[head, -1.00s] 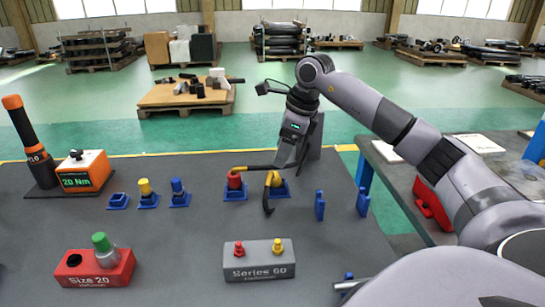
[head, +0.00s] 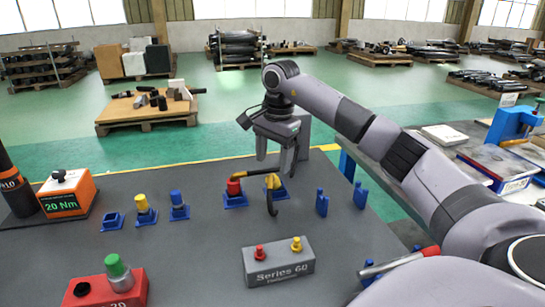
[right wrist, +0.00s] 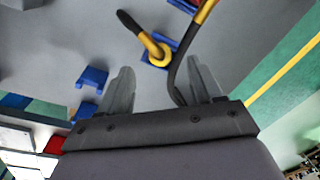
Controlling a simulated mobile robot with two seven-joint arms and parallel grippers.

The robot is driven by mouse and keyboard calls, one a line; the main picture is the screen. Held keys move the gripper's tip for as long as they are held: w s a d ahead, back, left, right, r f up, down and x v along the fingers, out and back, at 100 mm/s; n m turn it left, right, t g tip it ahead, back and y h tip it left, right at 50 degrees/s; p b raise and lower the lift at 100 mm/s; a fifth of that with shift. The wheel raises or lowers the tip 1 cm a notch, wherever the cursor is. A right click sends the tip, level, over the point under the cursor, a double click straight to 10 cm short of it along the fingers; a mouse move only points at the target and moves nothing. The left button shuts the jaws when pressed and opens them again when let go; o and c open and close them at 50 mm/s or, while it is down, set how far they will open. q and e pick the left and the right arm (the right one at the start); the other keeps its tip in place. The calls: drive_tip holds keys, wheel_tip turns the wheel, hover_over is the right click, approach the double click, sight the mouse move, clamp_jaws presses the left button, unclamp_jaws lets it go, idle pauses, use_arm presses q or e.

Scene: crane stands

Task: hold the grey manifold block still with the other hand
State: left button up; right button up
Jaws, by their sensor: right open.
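The grey manifold block (head: 278,265), marked Series 60, sits on the dark table at the front middle. A red plug (head: 259,252) and a yellow plug (head: 296,244) stand on its top. My right gripper (head: 274,166) is open and empty, pointing down behind the block, above the hose stands and well apart from the block. In the right wrist view its fingers (right wrist: 158,67) are spread, with a yellow hose end (right wrist: 157,52) beyond them. The block cannot be made out in that view. My left gripper is not in view.
Blue stands hold a red hose end (head: 234,187) and a yellow one near my right gripper. Small blue holders (head: 179,206) stand left, two blue uprights (head: 322,203) right. A red Size 20 block (head: 128,292) is front left. The table around the grey block is mostly clear.

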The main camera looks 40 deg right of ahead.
sight(272, 174)
drive_tip(key=shift+w+f+b, duration=0.15)
drive_tip(key=shift+f, duration=1.6)
drive_tip(key=shift+w+f+b, duration=0.15)
drive_tip(key=shift+f, duration=1.6)
drive_tip(key=c, duration=1.2)
drive_tip(key=shift+r+p, duration=2.35)
drive_tip(key=shift+r, duration=0.2)
